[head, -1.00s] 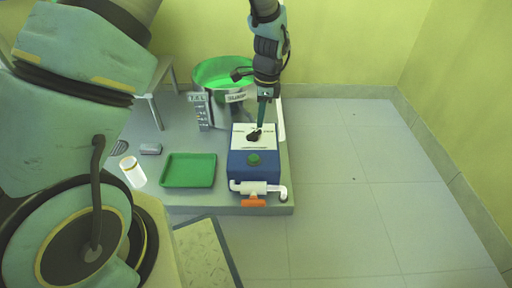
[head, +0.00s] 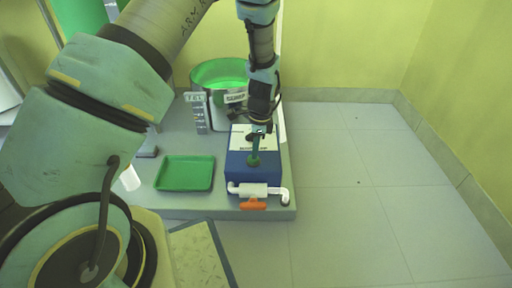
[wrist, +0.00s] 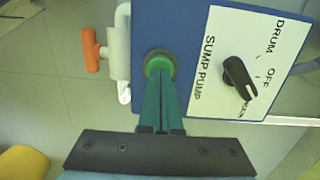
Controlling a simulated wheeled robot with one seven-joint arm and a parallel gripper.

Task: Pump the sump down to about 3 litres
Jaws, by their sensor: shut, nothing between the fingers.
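The sump is a round metal tub (head: 221,103) with a "SUMP" label and bright green liquid inside; its level is too small to read. The blue pump box (head: 238,180) stands in front of it. Its white panel, in the wrist view (wrist: 215,100), reads "SUMP PUMP", "DRUM" and "OFF". The black selector knob (wrist: 238,76) points away from DRUM, towards a third label that is partly hidden. My gripper (wrist: 160,78) is shut and empty, its tips over the edge of the green button (wrist: 159,63). They look touching or very close; I cannot tell whether the button is pressed.
A grey marked scale plate (head: 196,113) stands left of the tub. A green tray (head: 185,174) lies left of the box. A white pipe (head: 253,188) with an orange valve handle (head: 254,204) runs along the box's front. The floor at the right is clear.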

